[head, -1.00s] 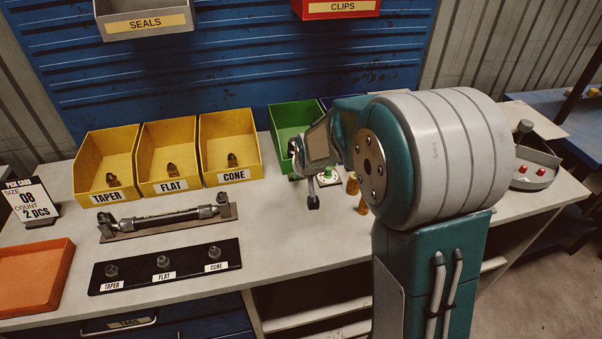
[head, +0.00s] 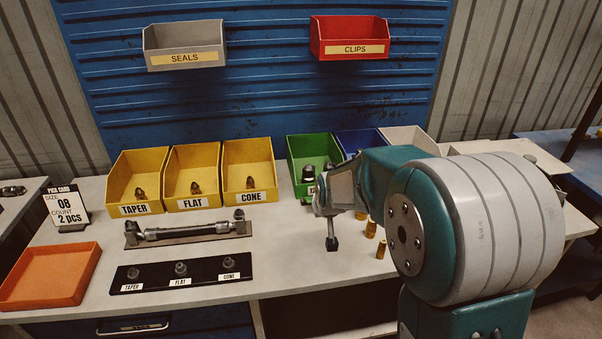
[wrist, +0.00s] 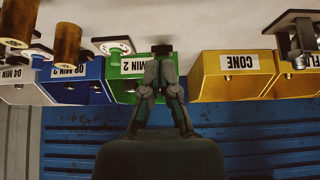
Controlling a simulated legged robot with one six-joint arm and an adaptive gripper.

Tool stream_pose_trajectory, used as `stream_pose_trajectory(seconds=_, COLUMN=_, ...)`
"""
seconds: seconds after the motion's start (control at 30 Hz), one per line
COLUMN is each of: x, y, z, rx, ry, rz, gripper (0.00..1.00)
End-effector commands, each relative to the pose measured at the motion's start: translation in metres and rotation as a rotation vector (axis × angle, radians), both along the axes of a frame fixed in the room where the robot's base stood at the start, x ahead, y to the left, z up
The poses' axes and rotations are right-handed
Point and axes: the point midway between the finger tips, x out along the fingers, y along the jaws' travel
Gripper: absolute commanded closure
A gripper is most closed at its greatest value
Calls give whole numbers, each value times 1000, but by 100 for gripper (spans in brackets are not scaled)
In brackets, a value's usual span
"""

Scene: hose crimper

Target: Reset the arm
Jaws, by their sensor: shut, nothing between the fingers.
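My gripper (head: 332,243) hangs from my teal and grey arm over the right half of the bench, fingertips pointing down. It is shut and holds nothing. In the wrist view my gripper (wrist: 162,52) shows with its fingers together, in front of the green bin (wrist: 128,68) labelled "2 MIN". In the head view it is right of the yellow CONE bin (head: 250,190) and just in front of the green bin (head: 300,185). My arm hides part of the bench's right side.
Yellow TAPER (head: 134,209) and FLAT (head: 192,203) bins stand left. In front lie a hose on a stand (head: 187,232), a black fitting board (head: 180,273) and an orange tray (head: 50,275). Brass pieces (head: 380,250) stand near my gripper. SEALS (head: 185,58) and CLIPS (head: 350,48) bins hang above.

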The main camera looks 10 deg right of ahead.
Motion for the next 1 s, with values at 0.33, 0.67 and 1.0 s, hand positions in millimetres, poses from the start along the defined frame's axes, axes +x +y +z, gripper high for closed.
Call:
stream_pose_trajectory(seconds=0.33, x=-57, y=1, z=55, rx=1, ry=10, rz=1, gripper=100)
stream_pose_trajectory(seconds=0.67, x=-163, y=1, z=108, rx=1, ry=46, rz=0, gripper=100)
stream_pose_trajectory(seconds=1.0, x=-270, y=1, z=122, rx=1, ry=80, rz=0, gripper=100)
